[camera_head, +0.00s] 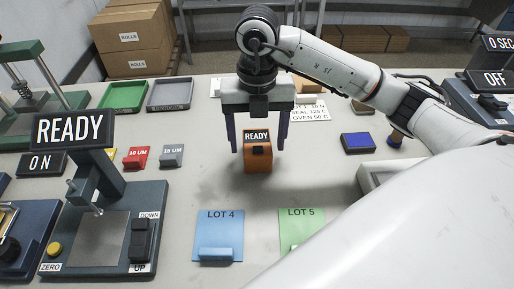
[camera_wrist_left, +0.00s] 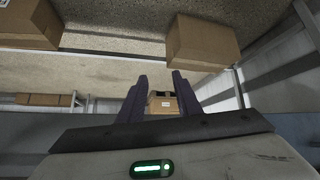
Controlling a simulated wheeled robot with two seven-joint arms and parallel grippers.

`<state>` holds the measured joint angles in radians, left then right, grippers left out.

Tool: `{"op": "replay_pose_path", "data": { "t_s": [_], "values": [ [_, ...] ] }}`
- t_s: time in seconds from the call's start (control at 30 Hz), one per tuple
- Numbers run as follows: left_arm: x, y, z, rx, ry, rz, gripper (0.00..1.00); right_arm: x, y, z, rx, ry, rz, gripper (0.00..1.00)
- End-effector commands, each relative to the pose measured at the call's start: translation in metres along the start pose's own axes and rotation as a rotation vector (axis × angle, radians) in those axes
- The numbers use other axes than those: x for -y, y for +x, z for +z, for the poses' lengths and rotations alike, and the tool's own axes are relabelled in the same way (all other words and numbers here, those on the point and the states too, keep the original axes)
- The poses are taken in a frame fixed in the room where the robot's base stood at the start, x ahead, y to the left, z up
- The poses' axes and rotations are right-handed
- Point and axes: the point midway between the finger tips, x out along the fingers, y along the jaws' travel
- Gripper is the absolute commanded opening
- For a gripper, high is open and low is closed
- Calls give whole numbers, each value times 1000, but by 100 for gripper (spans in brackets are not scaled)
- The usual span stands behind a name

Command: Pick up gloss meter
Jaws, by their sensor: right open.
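The gloss meter (camera_head: 258,157) is a small orange block with a dark top and a READY display, standing on the table in the middle of the head view. My right gripper (camera_head: 257,146) points down over it, with one dark finger on each side. The fingers are open, and a gap shows between them and the meter. My left gripper (camera_wrist_left: 158,98) shows only in the left wrist view. Its two dark fingers are apart with nothing held between them, facing shelves and boxes away from the table.
A blue LOT 4 card (camera_head: 218,230) and a green LOT 5 card (camera_head: 297,225) lie in front of the meter. A READY device (camera_head: 103,240) stands at left. Green (camera_head: 123,97) and grey (camera_head: 170,94) trays lie behind. A blue pad (camera_head: 357,142) is at right.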

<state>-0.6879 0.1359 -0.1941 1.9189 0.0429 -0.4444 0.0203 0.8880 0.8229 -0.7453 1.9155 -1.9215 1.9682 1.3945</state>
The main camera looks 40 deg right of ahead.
Motion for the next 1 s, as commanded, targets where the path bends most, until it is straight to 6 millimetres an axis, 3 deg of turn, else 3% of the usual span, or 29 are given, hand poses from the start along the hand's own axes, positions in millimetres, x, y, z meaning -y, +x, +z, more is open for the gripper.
{"op": "replay_pose_path", "data": {
  "t_s": [0.1,0.37,0.7,1.0],
  "values": [
    [1,1,-6,-9,2,-1,31,0,12,-1,-1,0,0,70],
    [1,1,-6,-11,1,-1,31,0,16,0,1,-1,1,70],
    [1,0,-1,-3,-1,-1,31,0,15,0,1,-1,0,17],
    [1,0,0,0,-2,-2,31,-1,8,0,3,-1,4,17]
  ]
}}
